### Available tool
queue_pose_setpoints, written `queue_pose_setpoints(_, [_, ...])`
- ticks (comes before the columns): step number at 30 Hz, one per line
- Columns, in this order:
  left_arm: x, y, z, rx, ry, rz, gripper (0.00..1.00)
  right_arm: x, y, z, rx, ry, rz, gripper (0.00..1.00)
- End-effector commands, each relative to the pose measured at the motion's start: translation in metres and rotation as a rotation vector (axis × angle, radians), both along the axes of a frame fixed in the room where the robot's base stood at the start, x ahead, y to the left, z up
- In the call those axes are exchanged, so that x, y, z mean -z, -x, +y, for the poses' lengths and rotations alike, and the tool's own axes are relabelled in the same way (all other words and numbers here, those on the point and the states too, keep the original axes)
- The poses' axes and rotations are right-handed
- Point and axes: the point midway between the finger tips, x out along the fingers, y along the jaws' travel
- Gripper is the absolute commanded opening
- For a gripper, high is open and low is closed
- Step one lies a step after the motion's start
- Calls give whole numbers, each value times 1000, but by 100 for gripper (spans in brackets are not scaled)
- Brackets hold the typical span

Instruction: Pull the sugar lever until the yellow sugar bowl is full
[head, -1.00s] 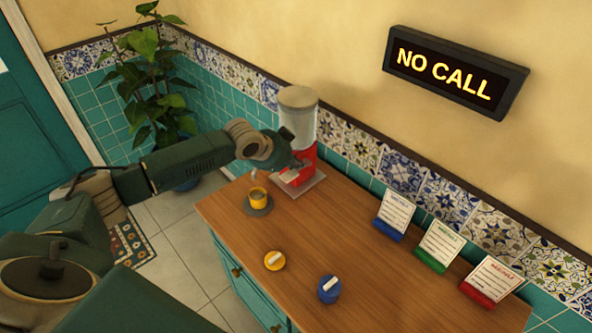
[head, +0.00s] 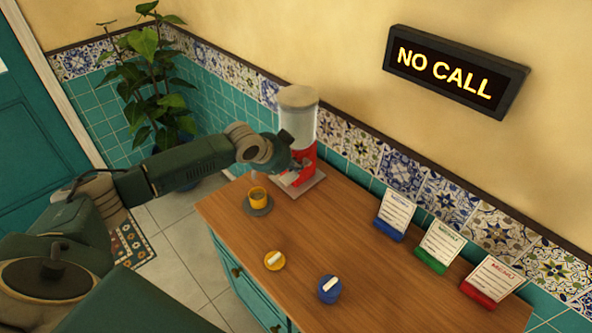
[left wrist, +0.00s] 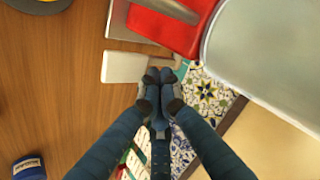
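The sugar dispenser (head: 303,160), a red body under a clear cylinder with a beige top, stands at the table's back left corner. In the left wrist view its red body (left wrist: 160,28) carries a grey bar that looks like the lever (left wrist: 178,10). My left gripper (head: 298,170) is in front of the dispenser. In the wrist view its fingertips (left wrist: 158,76) meet with nothing visible between them, apart from the bar. A yellow bowl or cup (head: 258,201) sits on a grey saucer (head: 258,211), its contents unclear. My right gripper is not in view.
A small round yellow piece with a white top (head: 274,261) and a blue pot (head: 329,290) stand on the wooden table (head: 340,235). Three cards (head: 397,213) with blue, green and red bases line the back right. The table's middle is clear. A wall sign reads NO CALL (head: 445,75).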

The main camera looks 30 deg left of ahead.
Motion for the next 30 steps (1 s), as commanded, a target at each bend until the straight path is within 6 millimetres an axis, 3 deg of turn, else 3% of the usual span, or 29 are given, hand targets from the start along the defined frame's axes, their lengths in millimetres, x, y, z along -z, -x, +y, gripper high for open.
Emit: queue_pose_setpoints(30, [15, 2, 0, 0, -1, 4, 0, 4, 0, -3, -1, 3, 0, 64])
